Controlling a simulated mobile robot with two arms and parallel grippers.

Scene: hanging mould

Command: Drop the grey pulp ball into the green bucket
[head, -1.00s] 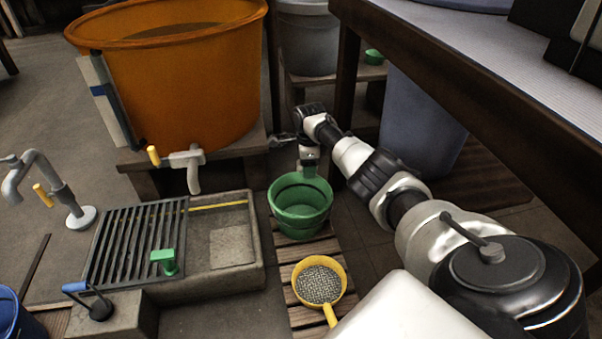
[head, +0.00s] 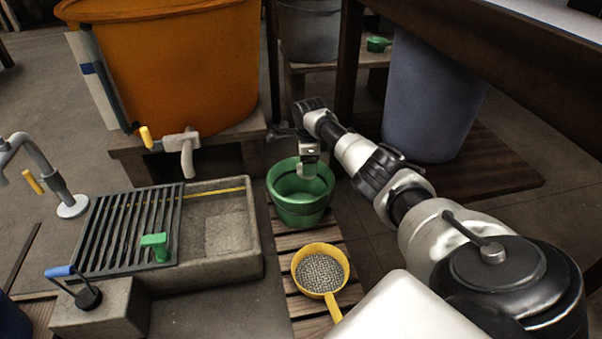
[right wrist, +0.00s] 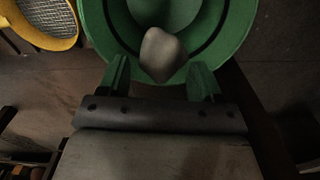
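The green bucket (head: 300,210) stands on a wooden slatted stand in the head view. My right gripper (head: 306,174) points down over its opening. In the right wrist view the right gripper's two green fingers (right wrist: 160,78) are spread apart. The pale grey pulp ball (right wrist: 162,54) shows between and just beyond them, against the bucket (right wrist: 235,25). There is a clear gap between the ball and the left-hand finger. I cannot tell how far the ball is above the bucket's bottom. The ball is not clearly visible in the head view. My left gripper is not in view.
A yellow sieve (head: 320,272) lies on the slats (head: 289,240) in front of the bucket. A stone basin (head: 255,240) with a metal grate (head: 120,225) is to the left. An orange tub (head: 170,70) with a tap stands behind. A grey-blue bin (head: 430,100) is at the right.

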